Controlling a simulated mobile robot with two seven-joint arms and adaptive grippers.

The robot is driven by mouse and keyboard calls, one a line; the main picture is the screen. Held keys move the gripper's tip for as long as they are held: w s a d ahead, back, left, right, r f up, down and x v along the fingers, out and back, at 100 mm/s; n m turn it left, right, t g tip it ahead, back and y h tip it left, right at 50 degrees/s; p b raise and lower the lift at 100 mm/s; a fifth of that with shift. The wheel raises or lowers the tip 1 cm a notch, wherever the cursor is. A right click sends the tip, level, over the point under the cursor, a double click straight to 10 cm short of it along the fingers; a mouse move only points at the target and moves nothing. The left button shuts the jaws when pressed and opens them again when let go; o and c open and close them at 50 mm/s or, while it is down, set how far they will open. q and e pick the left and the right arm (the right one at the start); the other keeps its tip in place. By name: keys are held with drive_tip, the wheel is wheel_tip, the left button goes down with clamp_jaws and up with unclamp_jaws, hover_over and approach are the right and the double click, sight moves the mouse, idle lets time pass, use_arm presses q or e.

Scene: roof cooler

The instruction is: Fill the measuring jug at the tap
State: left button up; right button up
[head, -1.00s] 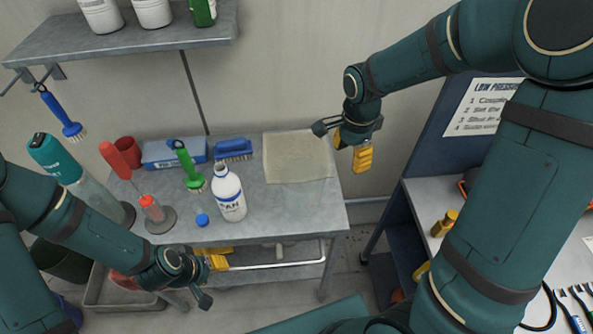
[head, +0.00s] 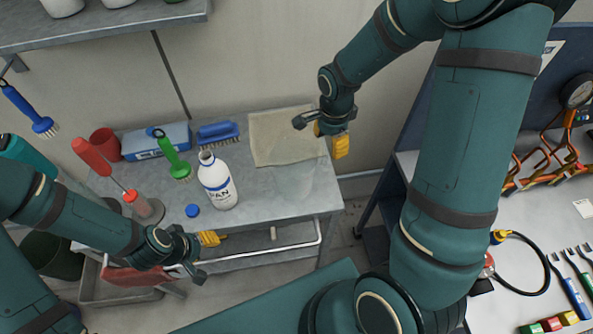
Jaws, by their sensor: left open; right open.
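I see no measuring jug and no tap in the head view. My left gripper (head: 192,257) is at the front edge of the grey bench (head: 290,192), low and left, open, with nothing seen between its fingers. My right gripper (head: 322,131) is open and empty above the right back part of the bench, beside a beige cloth (head: 284,137). A white bottle (head: 218,182) with an open neck stands on the bench, and a blue cap (head: 192,210) lies beside it.
The bench also holds a green brush (head: 173,158), a blue brush (head: 217,133), a blue box (head: 155,141) and a red cup (head: 105,144). A shelf (head: 120,22) hangs above. A second bench (head: 510,300) at right carries a gauge (head: 577,91), copper pipes and a black hose.

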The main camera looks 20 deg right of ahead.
drive_tip(key=f, duration=0.4)
drive_tip(key=shift+w+a+f, duration=0.25)
drive_tip(key=shift+f, duration=0.15)
drive_tip(key=shift+c, duration=0.4)
clamp_jaws()
